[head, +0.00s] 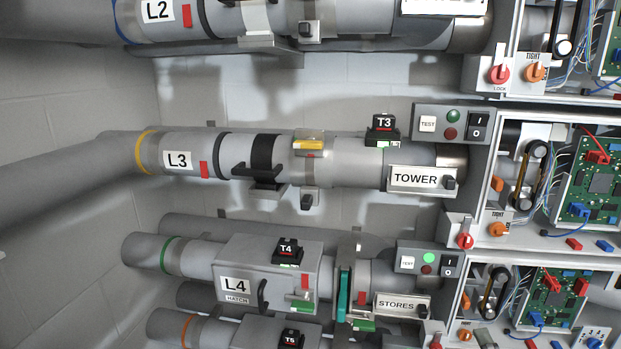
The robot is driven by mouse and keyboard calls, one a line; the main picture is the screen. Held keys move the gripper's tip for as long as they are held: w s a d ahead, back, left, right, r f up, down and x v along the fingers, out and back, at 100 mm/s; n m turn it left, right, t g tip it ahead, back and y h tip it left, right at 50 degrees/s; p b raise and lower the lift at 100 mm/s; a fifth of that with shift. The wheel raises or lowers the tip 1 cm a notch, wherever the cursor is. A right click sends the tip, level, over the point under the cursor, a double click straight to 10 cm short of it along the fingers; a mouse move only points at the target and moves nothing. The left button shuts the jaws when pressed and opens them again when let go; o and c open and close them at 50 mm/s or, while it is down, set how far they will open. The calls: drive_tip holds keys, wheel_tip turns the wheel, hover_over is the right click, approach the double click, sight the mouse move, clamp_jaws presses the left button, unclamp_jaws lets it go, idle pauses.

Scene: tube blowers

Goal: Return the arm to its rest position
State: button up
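Neither my arm nor my gripper shows in the head view, so the arm's pose cannot be told. The view holds a bank of grey tube blowers. The L3 tube (340,172) crosses the middle, with a black band and handle (262,172), a yellow-topped part (309,144), a T3 block (383,130) and a TOWER sign (415,179). Below it is the L4 hatch housing (250,262), with a T4 block (288,251) and a STORES sign (396,304).
The L2 tube (225,20) runs along the top. Control panels (452,122) and open cabinets with circuit boards (590,185) fill the right. On the L4 row panel, a green lamp (428,258) is lit. A thick grey pipe (60,180) slants in from the left.

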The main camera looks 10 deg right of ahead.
drive_tip(key=s+a+f+n+y, duration=0.1)
drive_tip(key=s+a+f+n, duration=0.35)
drive_tip(key=s+f, duration=0.25)
drive_tip(key=s+a+f+n+y, duration=0.1)
drive_tip(key=s+a+f+n, duration=0.2)
drive_tip(key=s+a+f, duration=0.4)
drive_tip(key=s+a+f+n+g+y, duration=0.1)
drive_tip(key=s+n, duration=0.4)
drive_tip(key=s, duration=0.5)
drive_tip(key=s+a+f+n+y, duration=0.1)
drive_tip(key=s+a+n, duration=0.3)
drive_tip(key=s, duration=0.7)
drive_tip(key=shift+f+n+g, duration=0.15)
drive_tip(key=shift+n+g, duration=0.2)
drive_tip(key=shift+g, duration=0.05)
